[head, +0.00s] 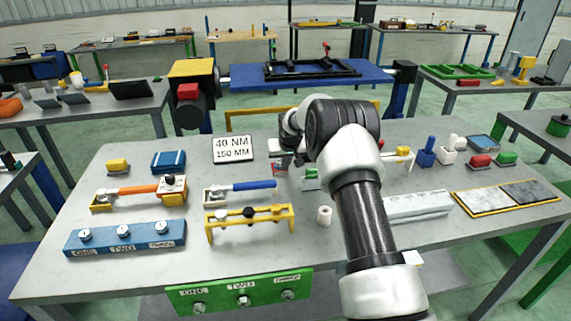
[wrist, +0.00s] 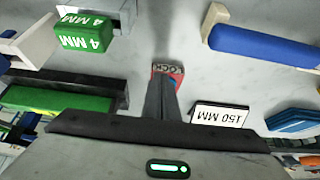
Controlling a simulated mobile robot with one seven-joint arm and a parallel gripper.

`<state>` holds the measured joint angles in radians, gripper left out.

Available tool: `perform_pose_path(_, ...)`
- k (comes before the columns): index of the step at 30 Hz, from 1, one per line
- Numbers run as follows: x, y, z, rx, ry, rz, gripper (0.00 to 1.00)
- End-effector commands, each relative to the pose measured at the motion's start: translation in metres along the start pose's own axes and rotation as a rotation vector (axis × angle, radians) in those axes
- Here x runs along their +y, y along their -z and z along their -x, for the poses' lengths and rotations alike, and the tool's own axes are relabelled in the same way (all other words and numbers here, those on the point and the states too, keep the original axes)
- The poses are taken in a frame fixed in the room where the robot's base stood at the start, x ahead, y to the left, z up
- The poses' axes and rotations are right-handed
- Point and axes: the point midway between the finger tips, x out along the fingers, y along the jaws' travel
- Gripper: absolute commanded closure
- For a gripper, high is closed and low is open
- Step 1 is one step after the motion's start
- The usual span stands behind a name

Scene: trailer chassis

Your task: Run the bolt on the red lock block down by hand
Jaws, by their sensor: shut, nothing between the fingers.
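The red lock block (wrist: 178,71), lettered LOCK, lies on the grey table in the wrist view, just beyond the tips of my gripper (wrist: 160,80). My gripper's dark fingers are together, with nothing seen between them. They cover part of the block, and I cannot tell whether they touch it. A small blue patch shows beside the fingers. I cannot make out the bolt. In the head view, a small red piece (head: 280,170), probably the same block, shows low beside my gripper, which my arm mostly hides.
A 150 MM sign (wrist: 218,115) stands close by. A green 4 MM block (wrist: 85,35) and a blue-handled tool (wrist: 255,45) flank the fingers. In the head view, a yellow rack (head: 250,222) and a white cylinder (head: 324,216) stand nearer; bare tabletop lies between things.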

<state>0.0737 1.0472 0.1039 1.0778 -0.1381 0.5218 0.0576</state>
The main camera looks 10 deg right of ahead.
Motion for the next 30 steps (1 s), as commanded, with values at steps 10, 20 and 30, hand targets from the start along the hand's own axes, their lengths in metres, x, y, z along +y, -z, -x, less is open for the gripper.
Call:
perform_pose_path(10, -0.0008, 0.0015, -0.0009, 0.000, 0.000, 0.000, 1.00)
perform_pose_path(20, -0.0019, 0.0034, -0.0018, 0.000, 0.000, 0.000, 1.00)
perform_pose_path(30, -0.0052, 0.0028, -0.0019, 0.002, 0.001, 0.000, 1.00)
